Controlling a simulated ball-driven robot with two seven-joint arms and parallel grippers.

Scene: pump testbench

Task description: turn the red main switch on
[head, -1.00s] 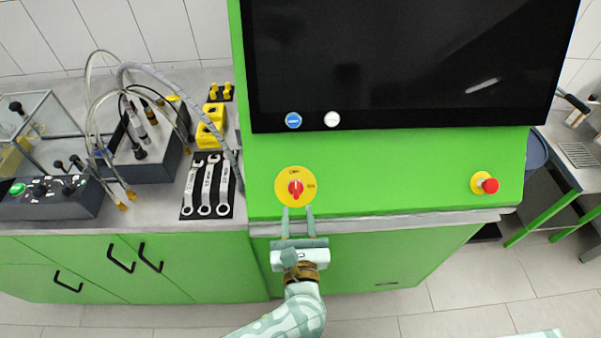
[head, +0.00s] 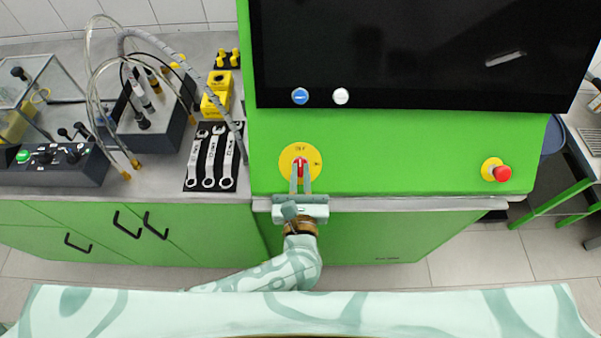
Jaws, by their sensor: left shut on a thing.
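The red main switch (head: 300,166) sits on a round yellow plate (head: 288,156) on the green sloped panel. My left gripper (head: 300,174) reaches up to it from below, its two fingers on either side of the red handle and shut on it. The fingers cover part of the handle. The handle looks upright, pointing toward the upper label on the plate; the plate's small lettering is hard to read. My right gripper is not in view.
A red emergency button (head: 502,173) on a yellow base is at the panel's right. A black screen (head: 410,50) stands above. Wrenches on a black mat (head: 202,184) and a hose rig lie left. The panel between switch and button is clear.

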